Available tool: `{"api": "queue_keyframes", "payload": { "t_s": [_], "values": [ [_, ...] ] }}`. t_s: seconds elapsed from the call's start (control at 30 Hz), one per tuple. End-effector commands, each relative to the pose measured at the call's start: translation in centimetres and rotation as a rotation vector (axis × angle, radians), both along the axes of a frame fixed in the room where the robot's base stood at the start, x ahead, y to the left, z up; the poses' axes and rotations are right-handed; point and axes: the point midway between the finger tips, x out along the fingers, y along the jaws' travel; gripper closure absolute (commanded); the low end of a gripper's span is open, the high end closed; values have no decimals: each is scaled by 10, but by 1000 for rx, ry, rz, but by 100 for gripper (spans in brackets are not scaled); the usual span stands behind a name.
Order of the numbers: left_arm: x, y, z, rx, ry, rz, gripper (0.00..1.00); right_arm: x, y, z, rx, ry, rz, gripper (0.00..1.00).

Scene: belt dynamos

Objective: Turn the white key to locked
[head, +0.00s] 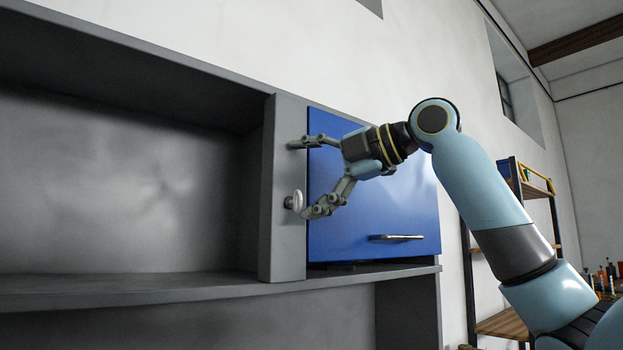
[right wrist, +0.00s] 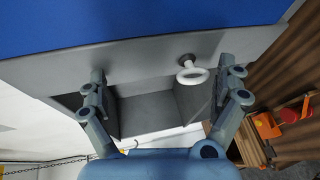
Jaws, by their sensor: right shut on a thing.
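The white key (head: 297,200) has a round ring head and sits on the grey upright panel (head: 287,240), left of the blue door (head: 375,215). In the right wrist view the key's ring (right wrist: 183,77) lies between my fingers, much nearer the right-hand finger. My right gripper (head: 305,172) is at the key, its lower fingertip beside it. The fingers also show in the right wrist view (right wrist: 162,74). I cannot tell the lock's state. My left gripper is out of view.
A silver handle (head: 397,238) is low on the blue door. An open grey compartment (head: 130,180) lies to the left of the panel. A shelf rack (head: 512,205) stands at the right, behind my right arm.

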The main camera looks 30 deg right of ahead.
Motion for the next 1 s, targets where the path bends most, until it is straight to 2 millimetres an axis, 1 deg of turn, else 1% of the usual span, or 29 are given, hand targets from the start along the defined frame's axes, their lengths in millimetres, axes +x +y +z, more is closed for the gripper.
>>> {"api": "queue_keyframes", "payload": {
  "t_s": [0.03,0.07,0.1,0.13,0.43,1.0],
  "values": [
    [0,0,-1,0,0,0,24,-3,0,9,2,-23,0,26],
    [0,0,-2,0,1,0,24,-5,-1,8,2,-23,0,27],
    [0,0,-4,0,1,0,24,-7,-3,8,2,-23,0,37],
    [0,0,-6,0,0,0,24,-9,-4,7,1,-24,1,38],
    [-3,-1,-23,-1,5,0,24,-28,-15,2,4,-12,2,38],
    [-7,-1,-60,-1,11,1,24,-66,-38,0,5,-8,2,38]
  ]
}}
